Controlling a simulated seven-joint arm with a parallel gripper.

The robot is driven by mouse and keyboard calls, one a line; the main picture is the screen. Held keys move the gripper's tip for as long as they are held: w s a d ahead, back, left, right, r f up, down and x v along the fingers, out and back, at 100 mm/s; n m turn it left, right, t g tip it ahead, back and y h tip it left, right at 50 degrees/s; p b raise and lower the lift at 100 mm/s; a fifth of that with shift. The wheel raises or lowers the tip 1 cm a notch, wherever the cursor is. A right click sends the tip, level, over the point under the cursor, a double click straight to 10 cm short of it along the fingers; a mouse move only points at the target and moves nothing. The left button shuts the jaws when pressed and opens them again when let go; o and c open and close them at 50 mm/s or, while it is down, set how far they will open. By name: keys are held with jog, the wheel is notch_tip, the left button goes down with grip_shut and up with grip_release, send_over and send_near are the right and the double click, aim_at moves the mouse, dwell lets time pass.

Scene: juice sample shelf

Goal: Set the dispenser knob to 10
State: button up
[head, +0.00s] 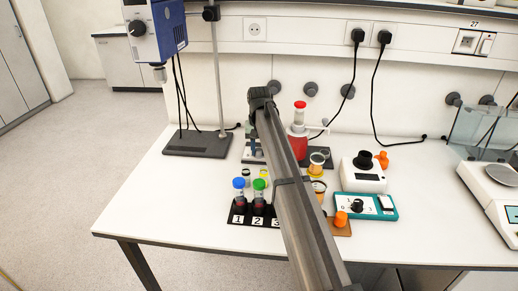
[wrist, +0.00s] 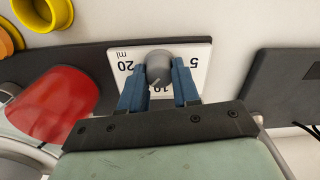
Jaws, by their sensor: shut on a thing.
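The grey dispenser knob (wrist: 159,64) stands on a white dial plate (wrist: 203,50) marked 5, 20 and ml, with a partly hidden 10 at the bottom of the view. A thin light line on the knob points down and slightly left, close to the 10; its exact alignment is hard to tell. My gripper (wrist: 158,75) has its blue fingers on both sides of the knob and is shut on it. The dispenser's red bottle (wrist: 52,104) is at left; it also shows in the head view (head: 297,146), where my arm hides the knob.
A rack (head: 238,218) with blue- and green-capped tubes stands at the front. Yellow-rimmed jars (head: 317,160), a white device (head: 362,178) and a teal box (head: 366,205) are to the right. A stand with a dark base (head: 197,144) is at left. The table's front left is clear.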

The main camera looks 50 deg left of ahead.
aim_at(258, 149)
jog(key=n, duration=0.4)
jog(key=shift+s+n, duration=0.1)
jog(key=shift+n, duration=2.1)
jog(key=o, duration=1.1)
jog(key=shift+c, duration=0.2)
jog(key=shift+r, duration=0.15)
notch_tip(258, 149, up, 14)
jog(key=shift+f, duration=0.2)
